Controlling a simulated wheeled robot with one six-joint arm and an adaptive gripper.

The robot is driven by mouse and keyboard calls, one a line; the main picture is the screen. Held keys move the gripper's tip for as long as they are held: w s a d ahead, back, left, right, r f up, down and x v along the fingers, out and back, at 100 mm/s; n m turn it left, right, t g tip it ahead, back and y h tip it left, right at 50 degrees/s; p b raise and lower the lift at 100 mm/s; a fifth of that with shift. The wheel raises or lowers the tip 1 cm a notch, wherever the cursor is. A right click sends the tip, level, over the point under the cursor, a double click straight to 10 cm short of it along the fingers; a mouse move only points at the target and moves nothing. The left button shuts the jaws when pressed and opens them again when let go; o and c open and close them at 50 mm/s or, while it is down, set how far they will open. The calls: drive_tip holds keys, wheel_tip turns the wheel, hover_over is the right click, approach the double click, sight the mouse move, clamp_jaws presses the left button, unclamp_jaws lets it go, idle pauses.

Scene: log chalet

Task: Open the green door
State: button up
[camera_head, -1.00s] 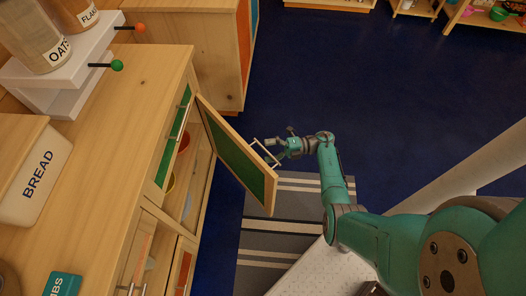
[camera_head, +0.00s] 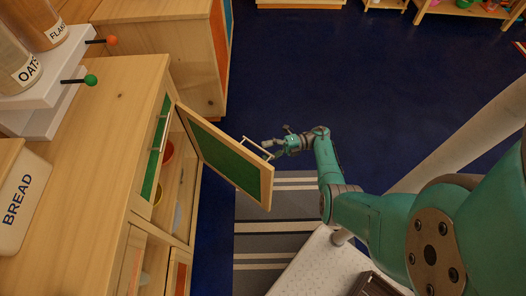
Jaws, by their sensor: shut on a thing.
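The green door (camera_head: 226,151) is a wooden-framed cabinet door with a green panel. It stands swung out from the cabinet (camera_head: 118,130), hinged at its far side. Its pale bar handle (camera_head: 257,147) is on the outer face, near the free edge. My gripper (camera_head: 270,149) is at the handle and shut on it; the fingertips are small and partly hidden in this view. My teal arm reaches in from the right. Inside the open cabinet, a red item (camera_head: 168,150) and a yellow item (camera_head: 155,193) show in part.
Another wooden cabinet (camera_head: 180,40) stands beyond. A bread box (camera_head: 17,200) and dispensers are on the counter. A striped rug (camera_head: 275,225) lies on the blue floor, which is clear beyond the arm.

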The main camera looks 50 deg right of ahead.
drive_tip(key=shift+v, duration=1.4)
drive_tip(key=shift+c, duration=1)
drive_tip(key=shift+w+d, duration=0.1)
